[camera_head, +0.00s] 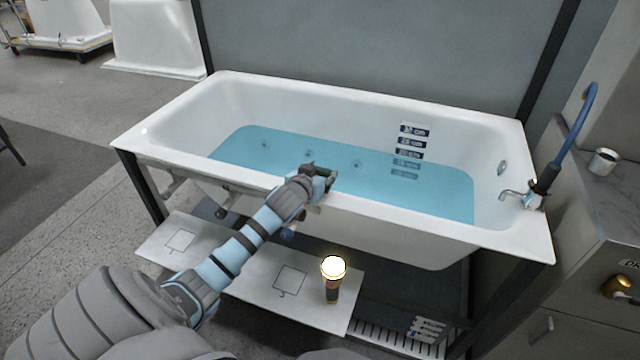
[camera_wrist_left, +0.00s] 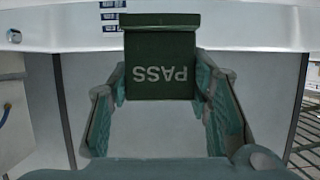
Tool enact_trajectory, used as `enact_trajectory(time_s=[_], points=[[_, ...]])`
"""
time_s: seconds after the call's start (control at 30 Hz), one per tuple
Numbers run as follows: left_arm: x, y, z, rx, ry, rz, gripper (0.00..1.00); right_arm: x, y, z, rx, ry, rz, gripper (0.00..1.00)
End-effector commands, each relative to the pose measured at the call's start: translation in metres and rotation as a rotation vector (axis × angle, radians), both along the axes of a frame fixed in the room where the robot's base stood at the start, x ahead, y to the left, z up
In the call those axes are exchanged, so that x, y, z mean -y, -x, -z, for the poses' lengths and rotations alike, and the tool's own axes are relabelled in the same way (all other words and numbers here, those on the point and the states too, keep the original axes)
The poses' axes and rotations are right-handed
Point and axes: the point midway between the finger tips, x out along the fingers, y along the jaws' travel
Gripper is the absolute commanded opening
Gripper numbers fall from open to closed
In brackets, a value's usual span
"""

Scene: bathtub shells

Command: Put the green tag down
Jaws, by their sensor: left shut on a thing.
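The green tag (camera_wrist_left: 161,58) shows large in the left wrist view, with "PASS" on it upside down and a raised lip along its top edge. My left gripper (camera_wrist_left: 163,88) is shut on it, one finger at each side. In the head view the left gripper (camera_head: 316,183) is at the near rim of the white bathtub (camera_head: 400,217), and only a little of the tag shows there. The tag overlaps the tub rim in the wrist view; I cannot tell whether it touches it. My right gripper is not in view.
Blue water (camera_head: 340,170) fills part of the tub. A lit flashlight (camera_head: 333,279) stands on a pale board (camera_head: 245,272) with outlined squares, below the tub's front. A tap (camera_head: 533,198) with a blue hose and a metal cup (camera_head: 603,161) are at the right.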

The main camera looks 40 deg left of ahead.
Motion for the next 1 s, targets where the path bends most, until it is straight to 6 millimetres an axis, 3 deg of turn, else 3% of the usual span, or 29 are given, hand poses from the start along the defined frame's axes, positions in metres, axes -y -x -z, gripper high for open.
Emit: enact_trajectory(time_s=[0.03,0.1,0.33,0.37,0.5,0.83,1.0], points=[[0.000,0.000,0.015,-0.003,0.002,0.000,0.17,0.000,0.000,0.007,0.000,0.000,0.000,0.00],[0.000,0.000,0.023,-0.002,0.001,0.000,0.17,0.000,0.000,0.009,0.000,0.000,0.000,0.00],[0.000,0.000,0.022,-0.001,-0.001,0.000,0.17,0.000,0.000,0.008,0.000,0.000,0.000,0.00],[0.000,0.000,0.022,-0.001,-0.001,0.000,0.47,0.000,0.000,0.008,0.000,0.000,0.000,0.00],[0.000,0.000,0.022,-0.001,-0.001,0.000,0.65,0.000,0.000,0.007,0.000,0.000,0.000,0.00],[0.001,0.002,0.020,-0.001,-0.001,0.002,0.65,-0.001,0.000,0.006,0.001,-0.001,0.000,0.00],[0.008,0.024,0.008,-0.002,-0.004,0.003,0.65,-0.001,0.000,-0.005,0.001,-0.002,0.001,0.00]])
